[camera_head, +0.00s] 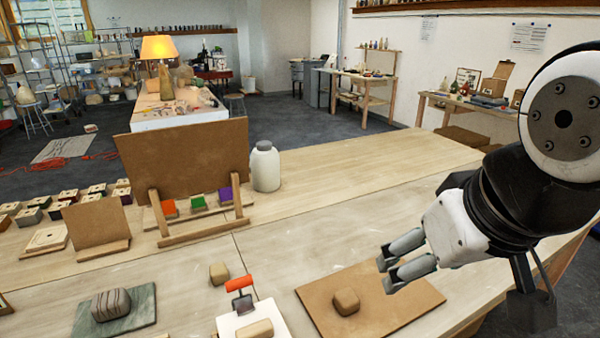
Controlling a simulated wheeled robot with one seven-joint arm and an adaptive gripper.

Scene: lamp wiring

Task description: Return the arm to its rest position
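My gripper (388,275) hangs over the right part of the wooden table (340,185), above the brown board. Its two grey fingers are spread a little apart, pointing left, with nothing between them. My arm comes in from the right edge of the view. Below and to the left of the fingers, a small brown block (346,302) lies on the brown board (415,302). The fingertips look apart from the block.
A white plate (228,327) with a red-handled tool (240,283) is left of the board. A striped stone (110,304) sits on a green slab (140,300). A white jar (265,168) stands beside an upright wooden panel (185,155). The table's back right is clear.

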